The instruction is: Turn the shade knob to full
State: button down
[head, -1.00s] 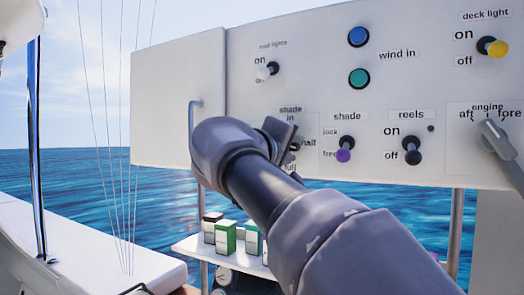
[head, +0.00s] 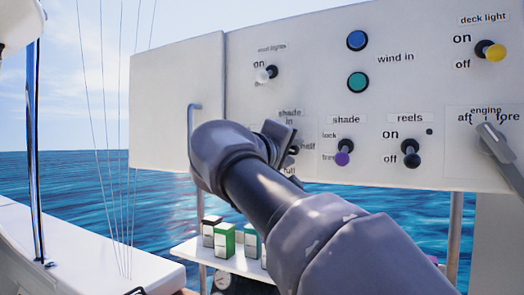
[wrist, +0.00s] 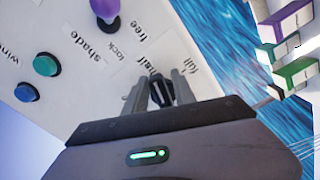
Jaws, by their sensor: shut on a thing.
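The shade knob (wrist: 158,94) is small and dark and sits on the white panel, between the "half" and "full" labels and my wrist in the wrist view. My gripper (wrist: 160,90) is shut on it, with one finger on each side. In the head view my gripper (head: 286,142) is at the panel, below the "shade in" label and left of the "half" label, and hides most of the knob. The "full" label (wrist: 190,62) is partly covered in the head view. I cannot tell which mark the knob points at.
A purple-tipped shade lock switch (head: 343,153) is just right of my gripper, with a black reels switch (head: 411,154) beyond. A roof lights switch (head: 266,74) is above. A grey handle (head: 193,125) is to the left. Small boxes (head: 224,240) stand on a shelf below.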

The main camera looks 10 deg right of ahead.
jog(key=c, duration=1.4)
grip_release()
jog(key=shift+r, duration=0.6)
jog(key=shift+o, duration=0.4)
jog(key=shift+d, duration=0.1)
jog(key=shift+w+a+f, duration=0.2)
jog(key=shift+w+f, duration=0.15)
jog(key=shift+f, duration=0.15)
